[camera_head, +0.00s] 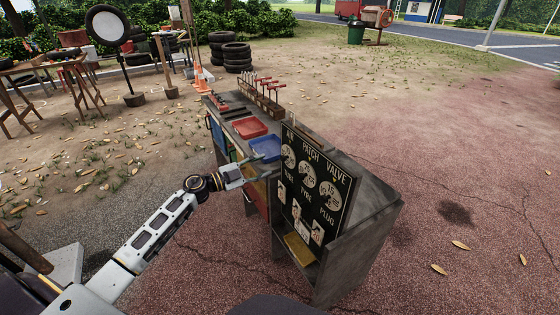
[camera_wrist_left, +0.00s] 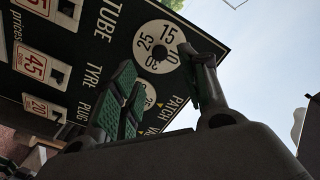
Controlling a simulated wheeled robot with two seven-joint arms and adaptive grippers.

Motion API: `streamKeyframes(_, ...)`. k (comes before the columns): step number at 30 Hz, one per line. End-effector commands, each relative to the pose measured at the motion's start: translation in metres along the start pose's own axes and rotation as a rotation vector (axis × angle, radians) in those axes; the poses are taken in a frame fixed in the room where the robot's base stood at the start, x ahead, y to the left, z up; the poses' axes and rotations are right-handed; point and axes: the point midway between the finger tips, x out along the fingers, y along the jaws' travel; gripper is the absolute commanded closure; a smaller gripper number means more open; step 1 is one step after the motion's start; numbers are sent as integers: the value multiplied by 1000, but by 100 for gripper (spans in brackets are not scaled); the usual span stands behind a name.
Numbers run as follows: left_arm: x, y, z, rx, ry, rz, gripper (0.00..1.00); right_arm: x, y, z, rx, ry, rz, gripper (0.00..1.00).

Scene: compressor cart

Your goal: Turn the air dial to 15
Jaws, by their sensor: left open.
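A dark board (camera_head: 318,185) stands on the cart, lettered PATCH, VALVE, TUBE, TYRE and PLUG. It carries round white dials, one at the left (camera_head: 288,157), one in the middle (camera_head: 307,175) and one at the right (camera_head: 329,194).
The cart's top holds a red tray (camera_head: 250,127), a blue tray (camera_head: 265,148) and a rack of red-handled tools (camera_head: 262,97). Price cards (camera_wrist_left: 35,62) are on the board. Paved ground right of the cart is clear apart from leaves.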

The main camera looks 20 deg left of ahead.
Motion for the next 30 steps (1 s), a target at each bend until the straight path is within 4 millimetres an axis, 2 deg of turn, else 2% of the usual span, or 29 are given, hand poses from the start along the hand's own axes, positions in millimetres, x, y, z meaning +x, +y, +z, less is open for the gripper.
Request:
streamKeyframes(21, 60, 0, 0, -1, 2, -1, 56, -8, -1, -8, -1, 23, -4, 26)
streamKeyframes(30, 79, 0, 0, -1, 2, 0, 56, -14, -2, -12, -2, 36, -6, 26)
